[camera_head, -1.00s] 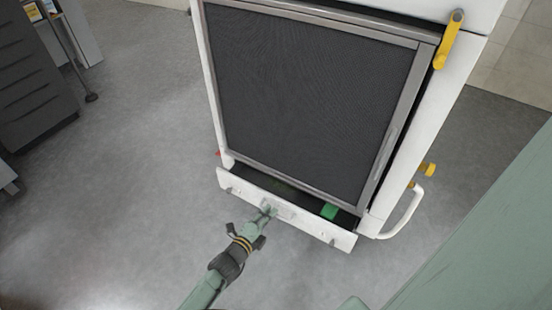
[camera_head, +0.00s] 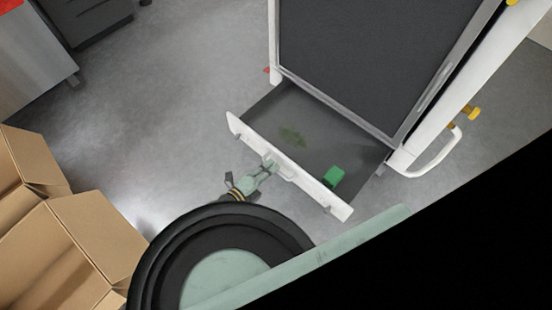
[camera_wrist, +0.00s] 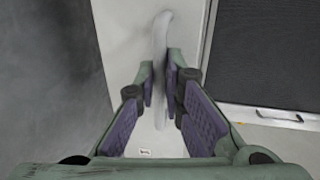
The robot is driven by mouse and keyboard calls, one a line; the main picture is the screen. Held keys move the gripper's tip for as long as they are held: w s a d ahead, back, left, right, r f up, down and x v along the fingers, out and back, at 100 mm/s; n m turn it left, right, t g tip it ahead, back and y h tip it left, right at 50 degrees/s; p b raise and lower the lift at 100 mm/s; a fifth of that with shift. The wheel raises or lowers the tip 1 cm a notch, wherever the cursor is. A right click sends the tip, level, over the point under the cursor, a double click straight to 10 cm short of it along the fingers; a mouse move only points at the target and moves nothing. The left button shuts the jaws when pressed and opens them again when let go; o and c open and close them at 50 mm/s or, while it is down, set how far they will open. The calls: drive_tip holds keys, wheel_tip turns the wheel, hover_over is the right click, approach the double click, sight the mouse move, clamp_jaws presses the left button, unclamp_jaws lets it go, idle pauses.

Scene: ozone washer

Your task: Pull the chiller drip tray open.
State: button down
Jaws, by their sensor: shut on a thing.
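The chiller drip tray (camera_head: 262,128) is a drawer with a white front at the foot of the chiller. It stands well out, with much of its dark floor showing. A green block (camera_head: 334,177) lies in it near the front, and a dull green patch (camera_head: 292,136) marks its floor. My gripper (camera_head: 270,166) is at the middle of the tray front, shut on the handle there. In the wrist view the pale handle (camera_wrist: 161,45) runs up between my two purple-padded fingers (camera_wrist: 158,90), against the white front.
The chiller's dark mesh panel (camera_head: 360,55) rises behind the tray. A white side handle (camera_head: 438,158) and yellow valve (camera_head: 473,113) stick out at right. Open cardboard boxes (camera_head: 70,245) stand at lower left. Grey floor (camera_head: 170,110) left of the tray is clear.

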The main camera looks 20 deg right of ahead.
drive_tip(key=shift+a, duration=0.15)
drive_tip(key=c, duration=1.7)
unclamp_jaws()
drive_tip(key=v, duration=1.2)
